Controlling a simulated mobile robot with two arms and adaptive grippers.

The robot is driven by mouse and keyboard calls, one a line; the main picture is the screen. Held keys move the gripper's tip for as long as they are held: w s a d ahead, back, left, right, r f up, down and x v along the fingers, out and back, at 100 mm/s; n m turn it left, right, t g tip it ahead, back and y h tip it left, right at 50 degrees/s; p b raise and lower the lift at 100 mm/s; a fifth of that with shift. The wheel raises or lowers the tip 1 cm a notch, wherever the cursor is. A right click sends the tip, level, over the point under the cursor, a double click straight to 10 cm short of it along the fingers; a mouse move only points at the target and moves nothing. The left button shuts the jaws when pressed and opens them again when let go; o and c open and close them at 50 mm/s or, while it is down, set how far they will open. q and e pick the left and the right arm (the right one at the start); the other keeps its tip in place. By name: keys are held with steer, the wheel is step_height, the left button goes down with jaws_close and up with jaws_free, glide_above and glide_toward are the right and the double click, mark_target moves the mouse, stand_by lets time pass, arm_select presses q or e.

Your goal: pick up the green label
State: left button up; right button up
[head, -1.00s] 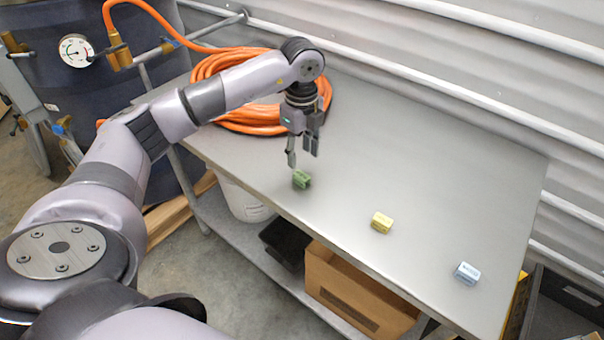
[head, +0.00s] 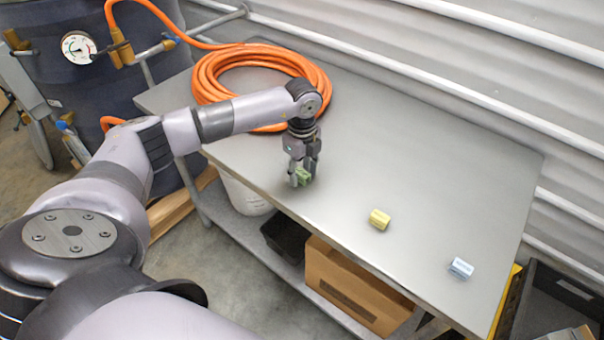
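The green label (head: 303,175) is a small block on the grey metal table (head: 400,150), near its front edge. My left gripper (head: 302,178) is down at the table with its fingers on either side of the green label. The fingers hide part of it. I cannot tell whether they touch it or have shut on it. My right gripper is not in view.
A yellow block (head: 380,219) and a pale blue block (head: 461,268) lie on the table to the right. A coiled orange hose (head: 215,75) lies at the back left. A cardboard box (head: 355,285) and a black bin (head: 283,238) are below.

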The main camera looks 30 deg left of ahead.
arm_select(q)
steer(key=c, duration=0.7)
steer(key=shift+r, duration=0.15)
